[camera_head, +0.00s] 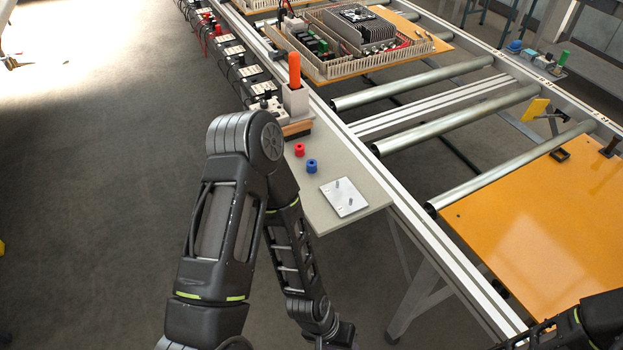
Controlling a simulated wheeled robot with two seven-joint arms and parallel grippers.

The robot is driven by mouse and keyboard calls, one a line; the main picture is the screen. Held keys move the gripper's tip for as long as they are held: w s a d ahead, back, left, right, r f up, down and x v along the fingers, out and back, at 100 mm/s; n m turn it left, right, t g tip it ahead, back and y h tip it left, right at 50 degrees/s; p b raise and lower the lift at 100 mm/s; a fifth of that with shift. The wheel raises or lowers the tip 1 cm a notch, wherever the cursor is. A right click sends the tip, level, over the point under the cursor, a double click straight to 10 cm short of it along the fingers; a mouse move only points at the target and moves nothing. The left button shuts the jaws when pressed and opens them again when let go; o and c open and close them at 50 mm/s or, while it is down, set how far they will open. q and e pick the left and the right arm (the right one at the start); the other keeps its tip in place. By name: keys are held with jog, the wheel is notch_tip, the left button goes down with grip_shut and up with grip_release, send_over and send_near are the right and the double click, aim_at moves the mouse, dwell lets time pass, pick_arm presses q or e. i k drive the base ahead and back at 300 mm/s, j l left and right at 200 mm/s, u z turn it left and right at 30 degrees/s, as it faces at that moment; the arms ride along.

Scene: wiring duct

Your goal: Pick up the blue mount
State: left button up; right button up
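The blue mount (312,167) is a small blue cylinder with a dark hole in its top. It stands on the grey side shelf, between a red mount (299,150) and a pale square plate (344,204) with small pegs. Nothing holds the blue mount. My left arm bends at its elbow left of the shelf, and its forearm runs down to the bottom edge; its gripper is out of the picture. Part of my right arm shows at the bottom right corner; its gripper is also out of the picture.
The grey shelf (372,195) joins the conveyor frame, with free room around the mounts. An orange-handled tool (294,72) stands in a holder behind them. Metal rollers (460,121) and an orange board (540,235) lie to the right. A wiring-duct panel (340,68) is farther back.

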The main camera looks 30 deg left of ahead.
aim_at(312, 164)
jog(key=z, duration=0.45)
jog(key=j+z, duration=0.6)
jog(key=z, duration=0.15)
jog(key=k+j+z, duration=0.15)
jog(key=z, duration=0.25)
jog(key=k+j+z, duration=0.15)
jog(key=j+z, duration=0.2)
jog(key=k+j+z, duration=0.45)
jog(key=k+j, duration=1.1)
